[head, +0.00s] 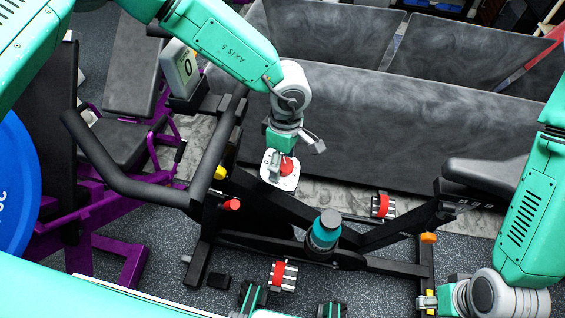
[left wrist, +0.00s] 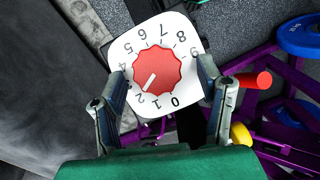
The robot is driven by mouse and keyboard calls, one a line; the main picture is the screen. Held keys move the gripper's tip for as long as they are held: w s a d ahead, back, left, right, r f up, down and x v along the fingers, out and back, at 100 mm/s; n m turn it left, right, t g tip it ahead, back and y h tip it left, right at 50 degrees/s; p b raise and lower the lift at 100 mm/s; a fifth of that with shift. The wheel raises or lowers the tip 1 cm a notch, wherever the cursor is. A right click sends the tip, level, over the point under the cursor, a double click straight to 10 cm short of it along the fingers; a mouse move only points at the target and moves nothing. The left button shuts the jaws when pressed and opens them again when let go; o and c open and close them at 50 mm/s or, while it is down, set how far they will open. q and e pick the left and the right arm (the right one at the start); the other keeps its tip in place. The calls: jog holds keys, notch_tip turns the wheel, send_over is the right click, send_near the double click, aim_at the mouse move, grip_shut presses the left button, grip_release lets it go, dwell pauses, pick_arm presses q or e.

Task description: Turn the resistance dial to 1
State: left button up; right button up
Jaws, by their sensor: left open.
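The resistance dial is a red scalloped knob (left wrist: 158,68) on a white plate (left wrist: 122,48) numbered 0 to 9. Its white mark points to the lower left in the left wrist view, close to the 2. In the head view the knob (head: 289,166) and plate (head: 283,181) sit on the exercise bike's frame. My left gripper (head: 297,152) is open over the dial. In the left wrist view its fingers (left wrist: 162,72) stand on either side of the knob, apart from it.
The bike's black handlebar (head: 125,182) and display (head: 181,70) lie left of the dial. A red knob (head: 232,204) and a teal bottle (head: 324,231) are near the frame. Grey padded panels (head: 400,125) stand behind. A purple bench (head: 110,210) is at the left.

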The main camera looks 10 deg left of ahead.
pick_arm(q)
jog(key=shift+f, duration=0.35)
jog(key=shift+d, duration=0.65)
jog(key=shift+c, duration=0.8)
jog(key=c, duration=0.7)
jog(key=shift+a, duration=0.1)
jog(key=c, duration=0.3)
jog(key=shift+a, duration=0.3)
pick_arm(e)
jog(key=shift+d, duration=0.45)
